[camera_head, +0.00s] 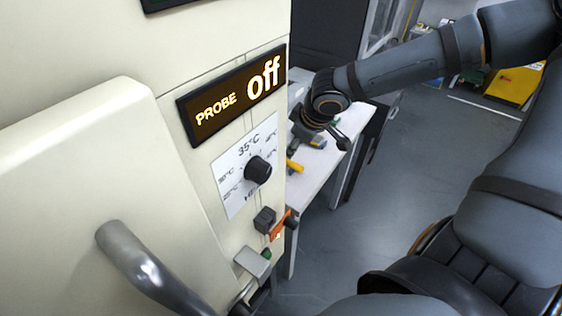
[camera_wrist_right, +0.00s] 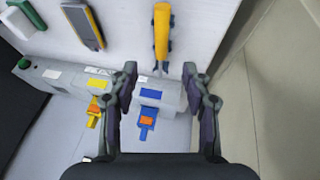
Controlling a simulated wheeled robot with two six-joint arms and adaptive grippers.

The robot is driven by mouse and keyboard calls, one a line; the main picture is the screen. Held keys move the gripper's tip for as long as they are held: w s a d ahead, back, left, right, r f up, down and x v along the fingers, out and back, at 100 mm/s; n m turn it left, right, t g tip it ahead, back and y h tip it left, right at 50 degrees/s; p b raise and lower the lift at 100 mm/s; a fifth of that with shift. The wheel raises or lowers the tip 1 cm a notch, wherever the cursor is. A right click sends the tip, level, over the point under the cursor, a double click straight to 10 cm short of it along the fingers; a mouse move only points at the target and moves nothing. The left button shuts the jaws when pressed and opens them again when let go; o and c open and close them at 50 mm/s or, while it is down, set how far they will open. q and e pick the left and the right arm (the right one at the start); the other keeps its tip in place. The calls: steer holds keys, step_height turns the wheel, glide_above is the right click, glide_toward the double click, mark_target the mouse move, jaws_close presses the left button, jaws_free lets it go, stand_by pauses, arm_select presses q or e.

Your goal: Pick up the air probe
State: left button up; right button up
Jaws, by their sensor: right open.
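A slim tool with a yellow handle (camera_wrist_right: 161,30) lies on the white bench in the right wrist view; it looks like the air probe. Its grey lower end points toward my right gripper (camera_wrist_right: 160,75), which is open and empty. The two fingers are to either side of the line of the tool, and I cannot tell the height between them. In the head view a yellow piece (camera_head: 294,166) shows on the bench beside the machine, and my right gripper (camera_head: 318,132) is over the bench, partly hidden by its own wrist. My left gripper is out of view.
A yellow-and-grey handheld device (camera_wrist_right: 85,22) and a green-topped item (camera_wrist_right: 22,18) lie left. The cream machine, with a "PROBE off" display (camera_head: 232,95) and a knob (camera_head: 257,170), stands close left of the bench.

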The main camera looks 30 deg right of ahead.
steer(key=b, duration=0.2)
glide_above(288, 161)
steer(key=s, duration=0.2)
step_height(288, 161, down, 5)
steer(key=shift+a+r, duration=0.1)
steer(key=shift+a, duration=0.05)
steer(key=shift+s+f, duration=0.1)
steer(key=shift+f, duration=0.15)
steer(key=b+x, duration=0.1)
steer(key=x, duration=0.3)
steer(key=shift+f, duration=0.1)
steer(key=shift+w+f, duration=0.25)
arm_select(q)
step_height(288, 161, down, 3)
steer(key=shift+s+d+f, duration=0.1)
arm_select(e)
steer(key=shift+s+r, duration=0.1)
steer(key=shift+s, duration=0.05)
arm_select(q)
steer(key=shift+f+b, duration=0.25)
steer(key=shift+b, duration=0.1)
arm_select(e)
steer(key=shift+f, duration=0.25)
